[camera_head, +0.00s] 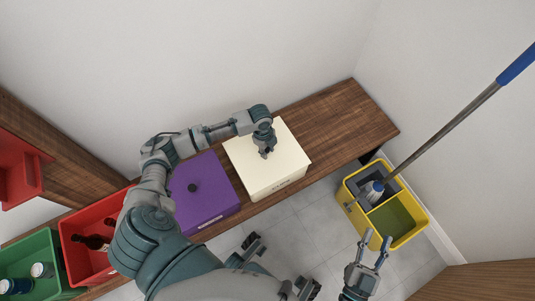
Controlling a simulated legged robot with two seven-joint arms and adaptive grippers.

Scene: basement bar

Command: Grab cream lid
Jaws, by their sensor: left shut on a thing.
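The cream lid (283,176) tops a cream box on the wooden bench, right of a purple-lidded box. My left gripper (266,153) reaches down onto the middle of the cream lid and is shut on it. The part between its fingers is hidden by the gripper. The lid appears to sit on its box, with no clear gap visible. My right gripper (377,238) is empty, its two fingers apart, over the floor in front of the yellow mop bucket.
The purple box (205,180) has a dark knob on its lid. A red crate (80,260) with bottles and a green crate (50,285) with cans stand at the left. The bench (335,120) is bare at right. A mop stands in the yellow bucket (425,215).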

